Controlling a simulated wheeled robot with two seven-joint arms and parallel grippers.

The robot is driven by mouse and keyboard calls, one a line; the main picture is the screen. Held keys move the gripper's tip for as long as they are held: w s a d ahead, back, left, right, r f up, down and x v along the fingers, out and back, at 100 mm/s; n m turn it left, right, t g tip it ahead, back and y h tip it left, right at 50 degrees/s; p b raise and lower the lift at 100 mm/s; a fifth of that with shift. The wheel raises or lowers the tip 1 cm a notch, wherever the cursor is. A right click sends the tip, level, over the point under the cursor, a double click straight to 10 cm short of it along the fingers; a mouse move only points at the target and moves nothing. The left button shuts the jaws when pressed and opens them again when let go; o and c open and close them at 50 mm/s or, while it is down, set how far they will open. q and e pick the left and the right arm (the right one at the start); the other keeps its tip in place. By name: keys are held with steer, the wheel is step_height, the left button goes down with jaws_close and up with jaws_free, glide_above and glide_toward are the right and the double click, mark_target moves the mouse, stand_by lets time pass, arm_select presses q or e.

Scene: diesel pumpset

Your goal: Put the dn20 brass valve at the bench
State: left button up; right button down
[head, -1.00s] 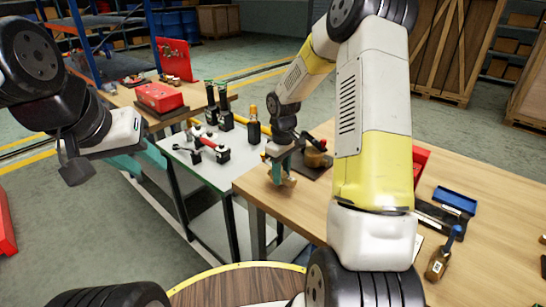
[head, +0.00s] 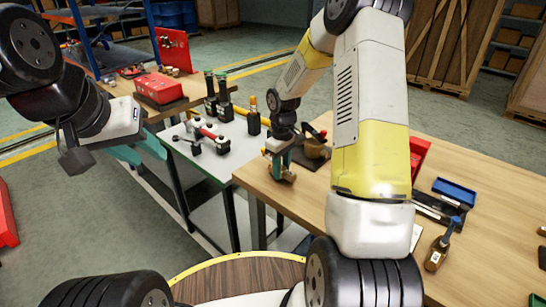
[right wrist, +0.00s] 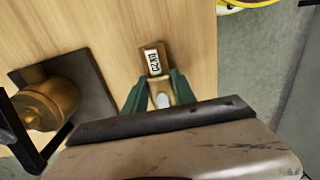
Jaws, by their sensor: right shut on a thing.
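The brass valve (head: 288,176) is at the near left corner of the wooden bench (head: 300,206). My right gripper (head: 279,164) points down with its green fingers shut on it. In the right wrist view the valve's pale label (right wrist: 153,62) shows just beyond the fingertips (right wrist: 160,90); its lettering looks like DN20 turned over. The valve is at or very close to the bench top; I cannot tell whether it touches. My left gripper (head: 140,152) is at the left, away from the valve, its teal fingers apparently apart and empty.
A larger brass fitting (right wrist: 50,102) sits on a dark plate (right wrist: 85,85) beside the valve. A grey-topped table (head: 218,150) with tools and dark bottles adjoins the bench. Bare wood surrounds the valve.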

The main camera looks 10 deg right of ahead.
steer(key=shift+f, duration=0.3)
steer(key=c, duration=0.9)
jaws_free()
steer(key=shift+r, duration=3.5)
